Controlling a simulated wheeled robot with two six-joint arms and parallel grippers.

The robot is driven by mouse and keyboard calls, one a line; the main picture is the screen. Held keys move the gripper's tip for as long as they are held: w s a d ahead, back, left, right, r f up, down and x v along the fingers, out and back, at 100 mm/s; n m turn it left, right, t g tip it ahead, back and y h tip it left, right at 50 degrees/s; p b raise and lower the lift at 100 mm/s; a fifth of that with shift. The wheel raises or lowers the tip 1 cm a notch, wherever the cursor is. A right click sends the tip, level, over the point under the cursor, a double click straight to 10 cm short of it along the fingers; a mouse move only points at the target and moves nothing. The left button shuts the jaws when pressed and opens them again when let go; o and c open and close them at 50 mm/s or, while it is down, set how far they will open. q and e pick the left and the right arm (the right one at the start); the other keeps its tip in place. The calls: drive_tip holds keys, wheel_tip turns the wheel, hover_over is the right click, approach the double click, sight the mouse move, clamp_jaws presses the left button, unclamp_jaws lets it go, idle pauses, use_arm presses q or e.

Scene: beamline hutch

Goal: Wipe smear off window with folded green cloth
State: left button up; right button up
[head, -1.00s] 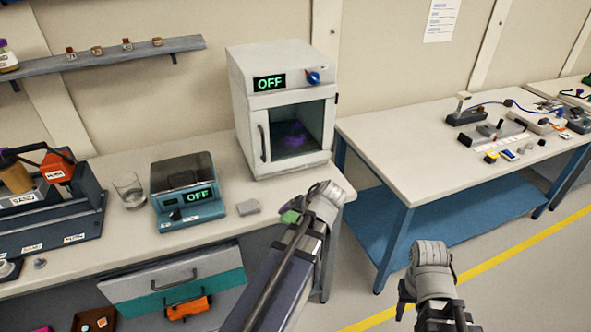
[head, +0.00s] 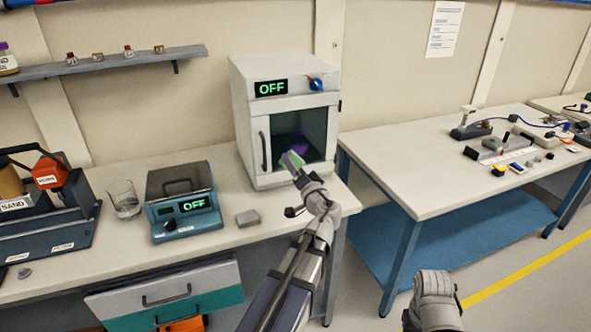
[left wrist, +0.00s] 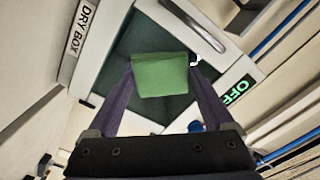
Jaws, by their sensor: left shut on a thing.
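My left gripper (head: 294,164) is shut on the folded green cloth (head: 292,159), in front of the dry box (head: 284,70) window (head: 318,124). In the left wrist view the cloth (left wrist: 160,76) is held flat between the two purple fingers, facing the dark pane (left wrist: 150,38). I cannot tell whether the cloth touches the pane.
The dry box has a handle (head: 263,151) at the left of its door and an OFF display (head: 271,88). A teal balance (head: 182,200), a glass beaker (head: 124,199) and a grey block (head: 248,218) stand left on the bench. A second table (head: 420,165) is at right.

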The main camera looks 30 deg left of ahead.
sight(306, 139)
use_arm(q)
drive_tip(key=shift+x, duration=2.9)
drive_tip(key=shift+x, duration=0.85)
drive_tip(key=shift+w, duration=0.1)
drive_tip(key=shift+w+d, duration=1.35)
drive_tip(key=shift+w, duration=0.05)
drive_tip(key=shift+w+d, duration=0.6)
drive_tip(key=shift+w, duration=0.2)
drive_tip(key=shift+w+d, duration=0.6)
drive_tip(key=shift+w, duration=0.2)
drive_tip(key=shift+d+r+p, duration=0.1)
drive_tip(key=shift+r+p, duration=1.2)
drive_tip(key=shift+f, duration=0.1)
drive_tip(key=shift+s, duration=0.1)
